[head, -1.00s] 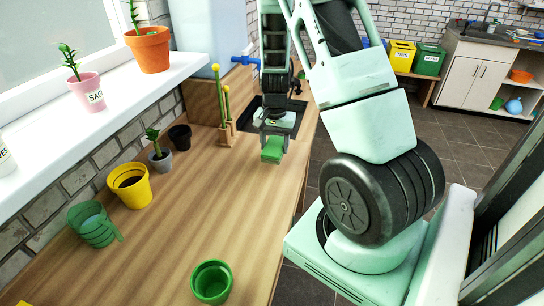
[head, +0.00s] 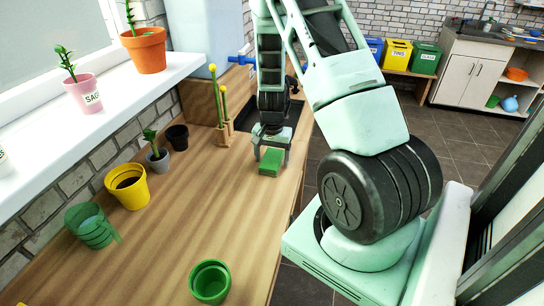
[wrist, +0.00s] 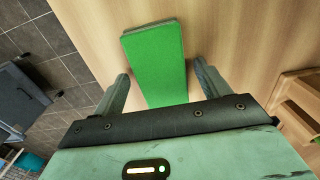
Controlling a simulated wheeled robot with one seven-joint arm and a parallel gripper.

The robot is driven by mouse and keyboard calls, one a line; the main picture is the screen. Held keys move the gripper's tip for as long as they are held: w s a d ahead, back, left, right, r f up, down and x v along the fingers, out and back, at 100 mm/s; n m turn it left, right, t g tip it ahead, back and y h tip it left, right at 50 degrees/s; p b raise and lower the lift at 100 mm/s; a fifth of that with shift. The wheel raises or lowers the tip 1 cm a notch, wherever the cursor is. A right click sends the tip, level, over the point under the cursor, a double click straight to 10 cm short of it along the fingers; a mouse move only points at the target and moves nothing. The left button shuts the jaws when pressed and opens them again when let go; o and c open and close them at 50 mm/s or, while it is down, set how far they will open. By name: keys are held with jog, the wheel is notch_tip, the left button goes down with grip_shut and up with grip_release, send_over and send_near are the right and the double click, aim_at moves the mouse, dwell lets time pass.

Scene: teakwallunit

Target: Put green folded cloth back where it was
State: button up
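The green folded cloth (head: 271,161) lies on the wooden counter, near its right edge. In the wrist view the cloth (wrist: 156,60) is a flat green block between my two fingers, with its near end hidden by the gripper body. My gripper (head: 271,158) is open, one finger on each side of the cloth. In the wrist view my gripper (wrist: 161,72) shows wood between each finger and the cloth, so neither finger appears to touch it.
A wooden holder with yellow-tipped stakes (head: 223,132) stands left of my gripper. A dark sink (head: 262,116) lies behind. Yellow (head: 130,188), grey (head: 159,161) and black (head: 178,138) pots line the wall. A green pot (head: 211,282) stands in front. The middle counter is clear.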

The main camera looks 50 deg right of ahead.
aim_at(272, 158)
notch_tip(272, 158, up, 12)
jog(key=b, duration=0.1)
jog(key=a+r+n, duration=0.2)
jog(key=a+n, duration=0.1)
jog(key=a, duration=0.6)
jog(key=a+r+n+y, duration=0.15)
jog(key=a+n, duration=0.25)
jog(key=a, duration=0.5)
jog(key=a+r+n, duration=0.2)
jog(key=a+n, duration=0.1)
jog(key=a, duration=0.6)
jog(key=s+a+r+n, duration=0.2)
jog(key=s+a+n, duration=0.9)
jog(key=s, duration=0.6)
jog(key=a+h, duration=0.1)
jog(key=a, duration=0.1)
jog(key=shift+a+r, duration=0.3)
jog(key=shift+r, duration=0.05)
